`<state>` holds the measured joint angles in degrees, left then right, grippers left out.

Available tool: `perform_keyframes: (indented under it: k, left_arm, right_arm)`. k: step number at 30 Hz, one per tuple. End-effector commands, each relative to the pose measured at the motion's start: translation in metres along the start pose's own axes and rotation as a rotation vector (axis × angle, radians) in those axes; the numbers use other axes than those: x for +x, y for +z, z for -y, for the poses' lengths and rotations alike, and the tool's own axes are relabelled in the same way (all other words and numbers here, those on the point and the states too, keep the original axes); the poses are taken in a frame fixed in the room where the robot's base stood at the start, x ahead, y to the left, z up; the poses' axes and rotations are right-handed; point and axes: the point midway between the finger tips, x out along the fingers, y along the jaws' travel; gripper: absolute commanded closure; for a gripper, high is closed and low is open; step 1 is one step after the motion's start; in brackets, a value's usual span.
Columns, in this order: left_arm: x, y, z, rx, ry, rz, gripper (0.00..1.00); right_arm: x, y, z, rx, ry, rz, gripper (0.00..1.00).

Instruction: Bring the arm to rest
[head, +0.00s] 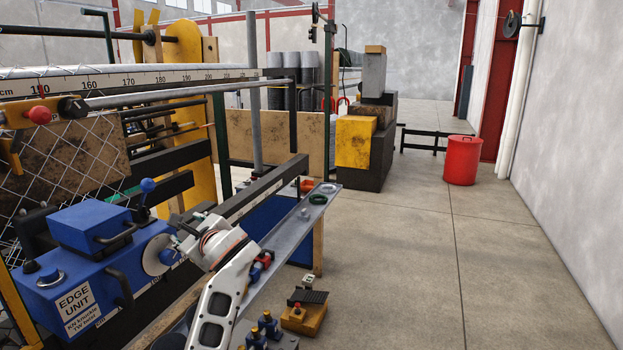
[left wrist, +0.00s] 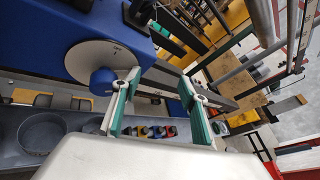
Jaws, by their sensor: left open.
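My left arm, white and grey, rises from the bottom of the head view. Its gripper (head: 182,236) is at the white dial on the right side of the blue edge unit (head: 95,262). In the left wrist view the two green-padded fingers (left wrist: 160,85) are spread apart with nothing held between them. The dial (left wrist: 88,58) with its blue knob (left wrist: 103,81) is at the left, beside the left finger. I cannot tell if that finger touches the knob. My right gripper is in neither view.
A grey shelf rail (head: 287,226) holding small rings runs just right of my arm. A yellow block (head: 305,318) and blue-topped pieces (head: 268,325) are low at the front. A red bin (head: 461,160) stands farther back. The concrete floor at right is clear.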

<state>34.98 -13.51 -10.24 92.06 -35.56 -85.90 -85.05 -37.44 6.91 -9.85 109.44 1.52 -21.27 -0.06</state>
Motion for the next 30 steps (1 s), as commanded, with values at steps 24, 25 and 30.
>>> perform_keyframes:
  k: [24, 25, 30]
  left_arm:
    - [-0.106, -0.322, -0.294, -1.225, 0.185, -0.738, 0.57]
    - [-0.117, -0.327, -0.307, -1.287, 0.218, -0.758, 0.57]
    - [-0.175, -0.339, -0.371, -1.609, 0.412, -0.838, 0.57]
  right_arm:
    - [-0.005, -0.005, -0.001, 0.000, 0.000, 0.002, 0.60]
    - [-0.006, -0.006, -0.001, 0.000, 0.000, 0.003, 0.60]
    - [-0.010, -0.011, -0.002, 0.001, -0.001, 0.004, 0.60]
